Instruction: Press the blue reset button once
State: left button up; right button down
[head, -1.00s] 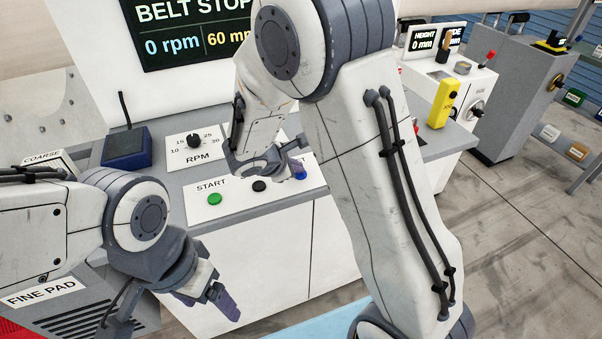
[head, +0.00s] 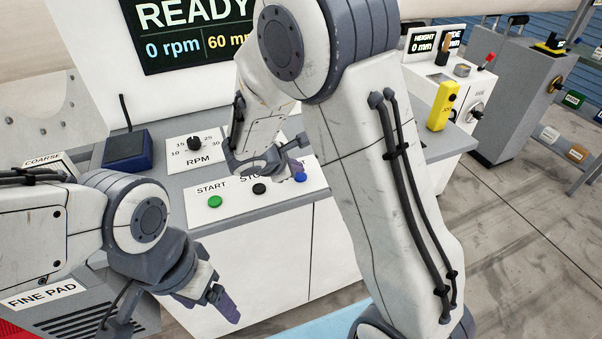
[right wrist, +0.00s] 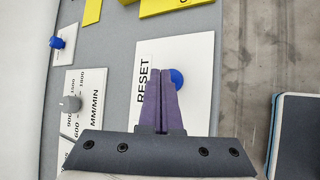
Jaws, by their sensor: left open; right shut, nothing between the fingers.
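The blue reset button (head: 300,177) is at the right end of a white button plate on the machine's front console. In the right wrist view, the blue button (right wrist: 177,77) shows beside the printed word RESET, partly behind a fingertip. My right gripper (head: 298,166) is shut and empty, with its tips at or just above the button. Its purple fingers (right wrist: 160,72) point at the plate; contact cannot be told. My left gripper (head: 218,298) is open, low in front of the cabinet, away from the buttons. The display (head: 195,35) reads READY, 0 rpm.
A green START button (head: 215,201) and a black button (head: 259,189) share the plate. An RPM knob (head: 194,143) stands behind them. A yellow block (head: 442,107) is to the right. My right arm covers part of the console.

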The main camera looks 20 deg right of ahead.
aim_at(297, 178)
jog(key=shift+r, duration=0.3)
notch_tip(297, 178, up, 5)
jog(key=p, duration=0.3)
jog(key=shift+p, duration=0.4)
jog(key=shift+f, duration=0.1)
dwell(0.4)
jog(key=s+a+r+m+g+y, duration=0.1)
jog(key=s+a+m+g+y, duration=0.1)
jog(key=s, duration=0.7)
jog(key=s+a+r+m+g+y, duration=0.1)
jog(key=s+a+m+y, duration=0.2)
jog(key=s+a, duration=0.4)
jog(key=s+a+r+m+g+y, duration=0.2)
jog(key=s+a+m+y, duration=0.1)
jog(key=s, duration=0.9)
jog(key=shift+s+a+m+g, duration=0.35)
jog(key=shift+a+m, duration=0.35)
jog(key=shift+a, duration=0.5)
